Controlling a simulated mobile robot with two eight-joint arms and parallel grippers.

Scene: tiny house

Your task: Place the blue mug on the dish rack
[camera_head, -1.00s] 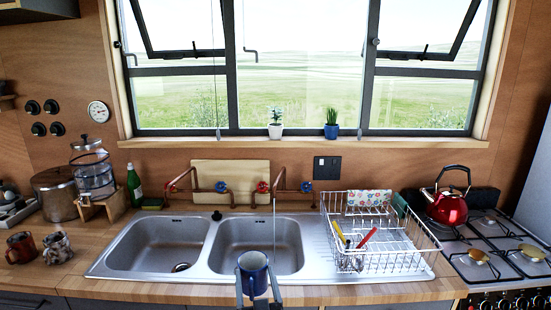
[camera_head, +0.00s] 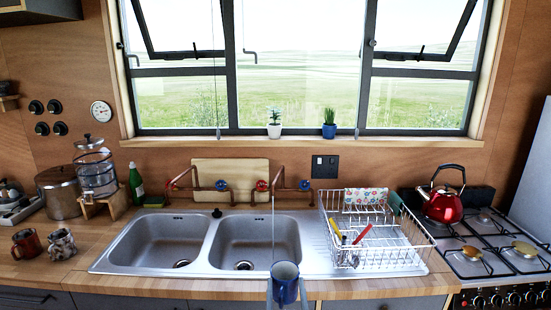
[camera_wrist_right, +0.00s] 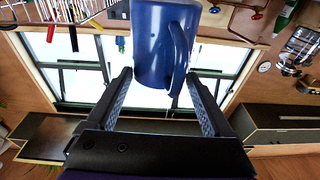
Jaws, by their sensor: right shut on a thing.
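The blue mug (camera_head: 285,279) is at the front edge of the counter in the head view, in front of the right sink basin. My right gripper (camera_head: 287,297) is shut on it. In the right wrist view the mug (camera_wrist_right: 164,45) sits between the two fingers of my right gripper (camera_wrist_right: 160,100), with its handle toward the right finger. The white wire dish rack (camera_head: 392,262) stands right of the sink, to the right of and beyond the mug. It holds a patterned cloth (camera_head: 366,197) and utensils with yellow and red handles (camera_head: 362,235). My left gripper is not in view.
A double steel sink (camera_head: 205,222) fills the middle of the counter. A gas stove with a red kettle (camera_head: 444,205) is at the right. The rack's front half has bare wire space.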

